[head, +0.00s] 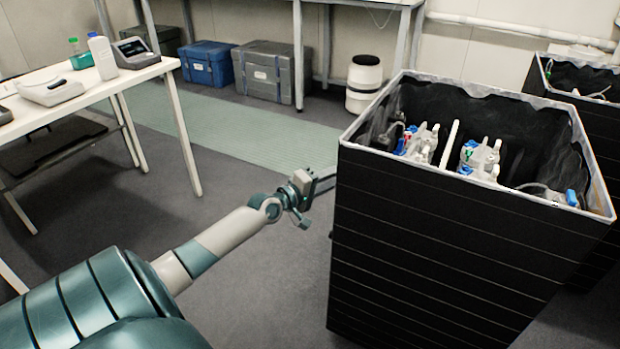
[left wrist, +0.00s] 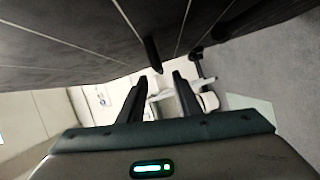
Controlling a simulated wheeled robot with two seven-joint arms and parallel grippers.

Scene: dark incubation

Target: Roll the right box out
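A tall black box (head: 450,250) with a pale rim stands at the centre right in the head view. A second black box (head: 590,120) stands behind it at the right edge. My left gripper (head: 326,184) is beside the near box's left edge, at about mid-height. In the left wrist view the left gripper (left wrist: 159,80) has its two dark fingers apart with nothing between them. A short dark handle-like bar (left wrist: 152,55) sticks out from the dark panelled wall (left wrist: 90,30), just beyond the fingertips. I cannot tell whether they touch. My right gripper is not in view.
Inside the near box are clear bottles with blue caps (head: 480,158) and a white divider (head: 449,143). A white table (head: 188,140) with lab items stands at the left. Grey floor is clear between.

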